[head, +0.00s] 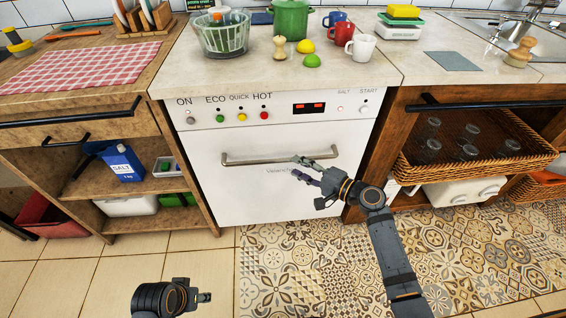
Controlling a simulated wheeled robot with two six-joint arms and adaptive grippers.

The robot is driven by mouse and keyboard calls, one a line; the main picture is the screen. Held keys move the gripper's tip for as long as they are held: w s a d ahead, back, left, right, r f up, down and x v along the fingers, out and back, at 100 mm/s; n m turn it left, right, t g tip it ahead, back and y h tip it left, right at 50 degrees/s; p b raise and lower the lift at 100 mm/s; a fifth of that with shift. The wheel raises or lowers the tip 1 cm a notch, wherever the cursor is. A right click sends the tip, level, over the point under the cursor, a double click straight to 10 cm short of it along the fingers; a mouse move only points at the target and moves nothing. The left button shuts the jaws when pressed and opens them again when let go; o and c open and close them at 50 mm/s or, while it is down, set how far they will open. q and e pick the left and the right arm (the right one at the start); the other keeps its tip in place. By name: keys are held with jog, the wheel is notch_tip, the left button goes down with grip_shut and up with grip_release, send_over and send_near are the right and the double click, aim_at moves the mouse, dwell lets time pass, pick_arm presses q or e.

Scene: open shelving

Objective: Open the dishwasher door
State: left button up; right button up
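The dishwasher (290,195) has a white front, and its door looks shut, upright and flush below the control panel. Its silver bar handle (255,160) runs across the upper part of the door. My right gripper (296,168) is in front of the handle's right half, with its two dark fingers apart and pointing left. The upper finger overlaps the bar in the picture; I cannot tell whether it touches. Nothing shows between the fingers. My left gripper (206,297) is low at the bottom, away from the door, seen edge-on, so its opening is unclear.
The control panel (270,110) has coloured buttons and a red display. The counter above holds a glass bowl (222,36), a green pot (291,18) and a white mug (361,47). Open shelving stands left, a wicker basket (470,145) right. The tiled floor before the door is clear of objects.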

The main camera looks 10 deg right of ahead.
aim_at(283, 159)
jog(key=b+x, duration=0.1)
jog(key=x, duration=0.5)
jog(key=shift+w+a+f, duration=0.15)
jog(key=shift+w+a, duration=0.05)
jog(key=shift+w, duration=0.05)
grip_shut()
